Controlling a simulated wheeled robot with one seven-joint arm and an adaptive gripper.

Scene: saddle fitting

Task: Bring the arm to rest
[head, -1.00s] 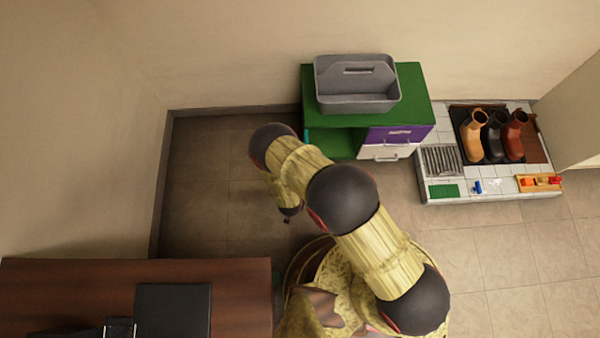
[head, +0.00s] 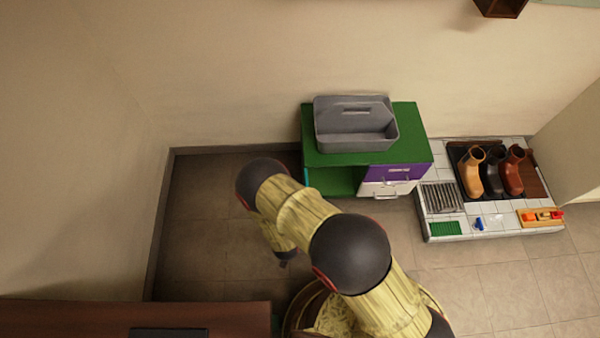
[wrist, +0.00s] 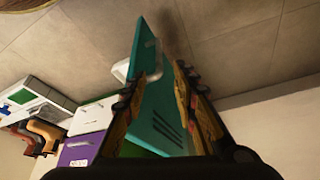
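My arm reaches over the floor in the head view, and its small dark end (head: 286,258) hangs low to the left of the green cabinet; the fingers cannot be made out there. In the wrist view my gripper (wrist: 156,84) has its two fingers apart, with nothing visibly held. A teal panel (wrist: 152,110) with a pale handle and dark slots shows between the fingers; it looks like the cabinet's open door. Whether the fingers touch it cannot be told. The teal edge (head: 306,174) shows at the left of the green cabinet (head: 415,125) in the head view.
A grey tote (head: 357,145) stands on the cabinet, above purple and white drawers (head: 392,180). A low tiled platform (head: 500,228) with several boots is at right. A brown desk (head: 60,312) is at lower left. Floor (head: 215,220) left of the cabinet is clear.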

